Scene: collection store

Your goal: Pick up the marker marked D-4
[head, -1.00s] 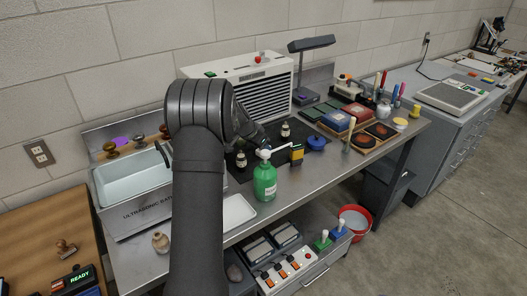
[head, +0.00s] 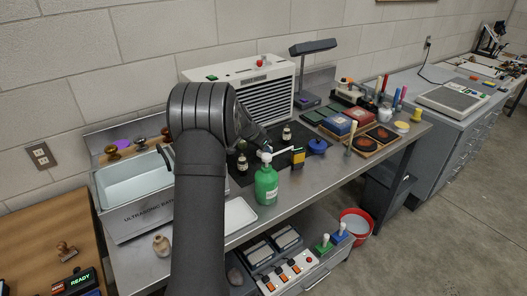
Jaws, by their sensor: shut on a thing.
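My gripper (head: 269,146) reaches down from the end of my arm over the dark mat, behind the green pump bottle (head: 266,184). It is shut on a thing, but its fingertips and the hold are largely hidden. A small yellow and black block (head: 298,157), which looks like a marker, is just right of the gripper, by the bottle's white spout. Its lettering is too small to read, so I cannot confirm D-4. I cannot tell whether it touches the mat.
Two dark bottles (head: 286,133) stand near the gripper, one behind and one to the left. A blue round pot (head: 318,146) is close on the right. The ultrasonic bath (head: 140,208) is left of my arm. A white tray (head: 241,214) lies at the bench front.

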